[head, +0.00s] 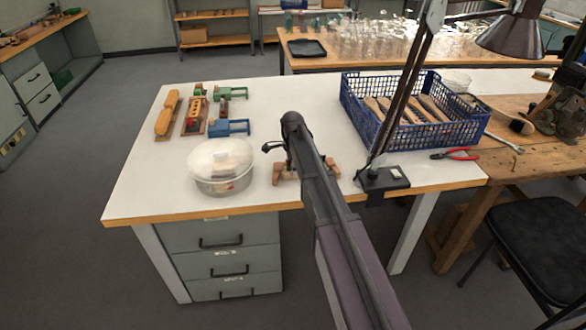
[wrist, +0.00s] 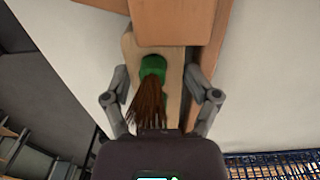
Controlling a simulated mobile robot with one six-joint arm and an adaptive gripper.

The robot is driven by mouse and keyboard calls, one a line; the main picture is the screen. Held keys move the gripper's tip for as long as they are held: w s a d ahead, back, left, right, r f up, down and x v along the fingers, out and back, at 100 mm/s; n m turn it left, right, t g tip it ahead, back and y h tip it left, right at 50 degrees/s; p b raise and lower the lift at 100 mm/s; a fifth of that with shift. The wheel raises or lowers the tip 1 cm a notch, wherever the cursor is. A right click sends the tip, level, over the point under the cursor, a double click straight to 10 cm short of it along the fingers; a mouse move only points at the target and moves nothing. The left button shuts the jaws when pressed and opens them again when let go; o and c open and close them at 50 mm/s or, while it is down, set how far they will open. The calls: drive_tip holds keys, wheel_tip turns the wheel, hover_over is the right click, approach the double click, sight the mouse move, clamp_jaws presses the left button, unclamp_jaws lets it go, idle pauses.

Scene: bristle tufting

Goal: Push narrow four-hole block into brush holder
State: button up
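In the wrist view, a pale wooden block (wrist: 173,72) lies between the fingers of my gripper (wrist: 155,78).
A blue crate (head: 416,112) with wooden pieces and a lamp base (head: 383,182) are to the right. Coloured fixtures and blocks (head: 193,116) stand at the back left. The white table (head: 140,190) is clear at its front left.

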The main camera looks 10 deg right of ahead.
drive_tip(key=shift+w, duration=0.3)
idle(0.4)
